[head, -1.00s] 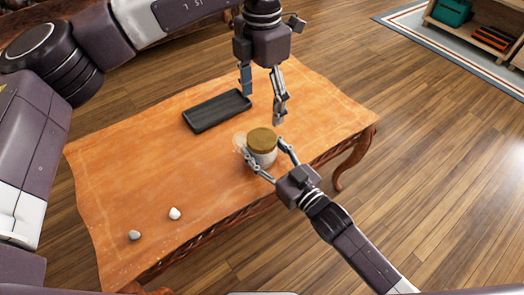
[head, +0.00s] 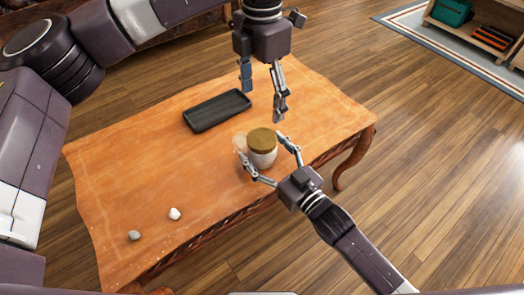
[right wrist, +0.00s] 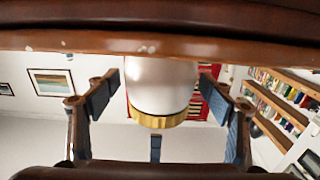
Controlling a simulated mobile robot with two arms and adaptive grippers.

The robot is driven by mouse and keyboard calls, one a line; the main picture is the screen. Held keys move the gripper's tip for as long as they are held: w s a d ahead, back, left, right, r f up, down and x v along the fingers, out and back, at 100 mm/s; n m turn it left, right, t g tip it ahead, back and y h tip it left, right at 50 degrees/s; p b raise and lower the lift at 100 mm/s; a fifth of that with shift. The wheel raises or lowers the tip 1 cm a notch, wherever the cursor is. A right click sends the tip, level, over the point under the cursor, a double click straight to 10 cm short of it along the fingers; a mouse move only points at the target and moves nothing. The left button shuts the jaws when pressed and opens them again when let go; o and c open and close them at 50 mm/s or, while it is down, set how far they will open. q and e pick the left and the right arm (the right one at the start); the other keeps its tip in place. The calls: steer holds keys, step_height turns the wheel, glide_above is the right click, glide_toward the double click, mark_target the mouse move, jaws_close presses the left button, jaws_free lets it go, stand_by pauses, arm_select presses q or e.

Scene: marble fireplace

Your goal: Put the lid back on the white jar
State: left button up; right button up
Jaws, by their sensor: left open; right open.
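The white jar (head: 262,158) stands upright on the orange-topped table near its right front edge. The golden-brown lid (head: 262,137) sits on top of the jar and looks level. The right wrist view shows the jar (right wrist: 162,85) upside down, with the lid (right wrist: 158,121) against its mouth. My right gripper (head: 262,147) is open around the jar, fingers on either side; in the wrist view (right wrist: 160,88) small gaps show beside the jar. My left gripper (head: 263,104) is open and empty above the table, behind the jar.
A black tray (head: 217,110) lies behind and left of the jar. A pale, see-through round thing (head: 239,142) is just left of the jar. The table's left half is mostly clear.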

steer(key=v, duration=1.1)
steer(key=shift+s, duration=0.2)
steer(key=shift+d, duration=0.1)
